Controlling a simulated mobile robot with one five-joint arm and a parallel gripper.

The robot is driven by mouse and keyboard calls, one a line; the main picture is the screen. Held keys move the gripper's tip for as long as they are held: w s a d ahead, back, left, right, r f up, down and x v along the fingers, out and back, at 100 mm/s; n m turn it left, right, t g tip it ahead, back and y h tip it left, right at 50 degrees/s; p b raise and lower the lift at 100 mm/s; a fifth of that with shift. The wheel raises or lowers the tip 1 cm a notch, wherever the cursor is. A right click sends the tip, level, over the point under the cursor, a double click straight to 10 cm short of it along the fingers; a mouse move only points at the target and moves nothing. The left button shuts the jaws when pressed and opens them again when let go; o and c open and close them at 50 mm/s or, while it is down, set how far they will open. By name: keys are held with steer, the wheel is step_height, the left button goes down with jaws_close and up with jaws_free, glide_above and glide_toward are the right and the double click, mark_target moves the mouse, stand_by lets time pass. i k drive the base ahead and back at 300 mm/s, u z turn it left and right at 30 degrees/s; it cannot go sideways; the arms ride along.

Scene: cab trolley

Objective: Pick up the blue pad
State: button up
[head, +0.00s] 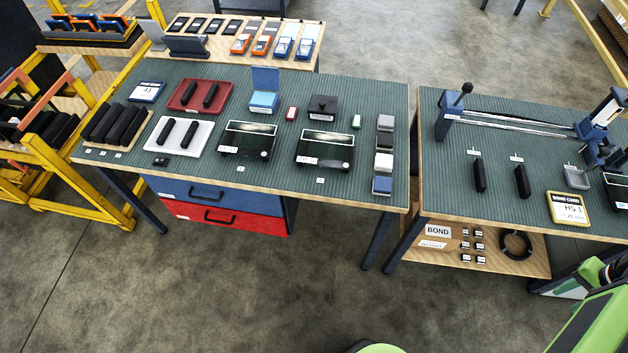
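A small blue pad (382,185) lies at the front right of the left table (330,92), close to its front edge. It is the nearest of a short column of pads and blocks. A white block (384,162) sits just behind it, with grey blocks (385,123) farther back. A light blue box (264,99) with a raised blue lid stands near the back middle of the same table. Green parts at the lower right look like my own body or arm. My gripper does not show clearly in the head view.
Black-topped devices (325,147) stand left of the pad. A gap separates the left table from the right table (450,185), which holds black bars and a blue-ended fixture. A yellow rack (60,170) stands at far left. The floor (260,290) in front is clear.

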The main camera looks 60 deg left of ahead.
mark_target(382, 186)
steer(key=z, duration=0.3)
steer(key=k, duration=0.15)
steer(key=u, duration=3.1)
steer(key=k, duration=0.1)
steer(key=u, duration=0.3)
steer(key=i, duration=1)
steer(key=u, duration=0.3)
steer(key=k, duration=0.65)
steer(key=z, duration=0.25)
steer(key=i, duration=0.65)
steer(key=u, duration=0.05)
